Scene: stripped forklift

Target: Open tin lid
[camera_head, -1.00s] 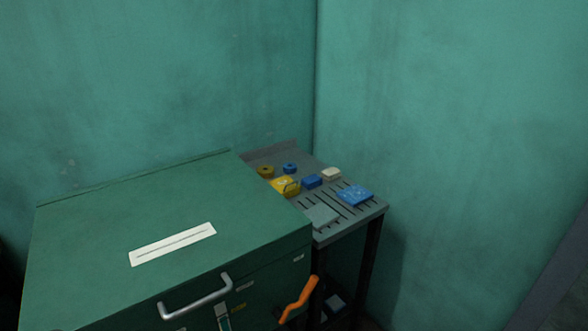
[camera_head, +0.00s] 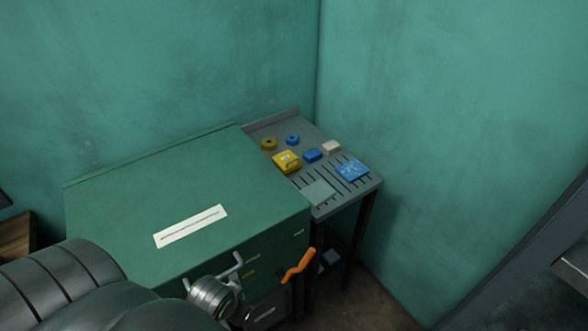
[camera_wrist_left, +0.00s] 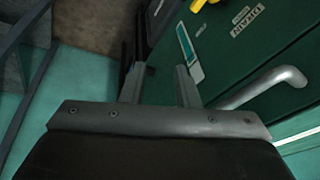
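A large green box (camera_head: 130,205) with a flat top and a white slotted strip (camera_head: 190,226) fills the lower left of the head view. A grey metal handle (camera_head: 238,262) is on its front, partly hidden by my left arm; it also shows in the left wrist view (camera_wrist_left: 265,85). My left gripper (camera_wrist_left: 158,82) has its two fingers apart with nothing seen between them. The handle is to the right of the fingers, outside the gap. A small yellow tin-like box (camera_head: 286,162) is on the side table. My right gripper is out of view.
The grey slotted side table (camera_head: 325,200) holds a blue box (camera_head: 313,155), a pale block (camera_head: 331,147), a blue flat piece (camera_head: 352,170) and two rings. An orange lever (camera_head: 299,266) sticks out at the green box's front right. Teal walls close off the back and right.

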